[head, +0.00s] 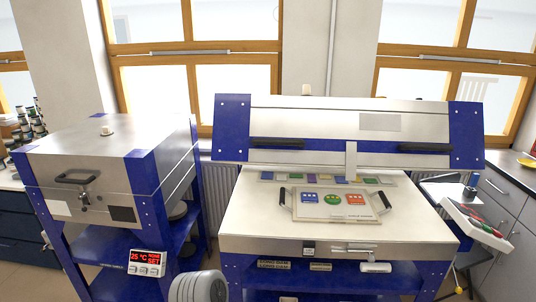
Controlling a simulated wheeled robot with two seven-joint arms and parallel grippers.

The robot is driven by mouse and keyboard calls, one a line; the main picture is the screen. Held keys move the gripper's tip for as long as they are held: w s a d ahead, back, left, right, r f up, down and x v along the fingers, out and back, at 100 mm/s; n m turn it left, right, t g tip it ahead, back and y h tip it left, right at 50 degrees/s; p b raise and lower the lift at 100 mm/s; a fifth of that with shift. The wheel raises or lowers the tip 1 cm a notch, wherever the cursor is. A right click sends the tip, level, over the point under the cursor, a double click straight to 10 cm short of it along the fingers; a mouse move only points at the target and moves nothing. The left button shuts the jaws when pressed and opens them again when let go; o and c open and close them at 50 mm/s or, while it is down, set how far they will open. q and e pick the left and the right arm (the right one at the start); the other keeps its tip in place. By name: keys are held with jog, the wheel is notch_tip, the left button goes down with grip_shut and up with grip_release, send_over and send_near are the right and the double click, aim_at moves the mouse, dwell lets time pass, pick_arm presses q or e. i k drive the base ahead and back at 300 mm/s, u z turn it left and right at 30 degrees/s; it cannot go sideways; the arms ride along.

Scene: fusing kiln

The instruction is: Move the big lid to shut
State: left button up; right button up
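The big lid (345,122) belongs to the wide kiln on the right and stands raised, tilted back above the kiln's body (262,238). It is silver with blue end pieces. Two dark bar handles sit along its front, one on the left (277,143) and one on the right (425,147). A pale vertical piece (351,160) hangs at the middle of its lower edge. A metal latch (355,249) is on the front of the kiln's body.
On the open kiln bed lies a white board (335,217) with coloured pieces and two handles; a row of coloured tiles (325,180) lies behind it. A smaller kiln (107,152) with its lid down stands left. A tilted panel (478,223) stands at the right.

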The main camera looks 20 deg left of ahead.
aim_at(350, 133)
jog(key=u, duration=0.65)
jog(key=i, duration=0.9)
jog(key=u, duration=0.5)
